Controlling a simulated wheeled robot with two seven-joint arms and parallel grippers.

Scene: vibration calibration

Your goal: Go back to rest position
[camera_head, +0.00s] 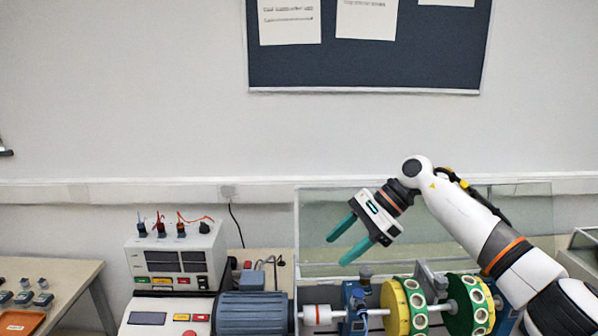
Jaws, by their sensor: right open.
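My right gripper (347,241) is in the head view, held in the air above the test rig. Its two green fingers are spread apart and nothing is between them. They point down and to the left. My right arm comes in from the lower right. My left gripper does not show clearly; only a small dark shape is at the far left edge, and I cannot tell what it is.
Below the gripper are a grey motor (252,313), a shaft and yellow-green discs (405,306). A clear panel (330,215) stands behind them. A control box (177,258) with cables is to the left. A side table (75,277) holds small blocks and an orange tray (15,322).

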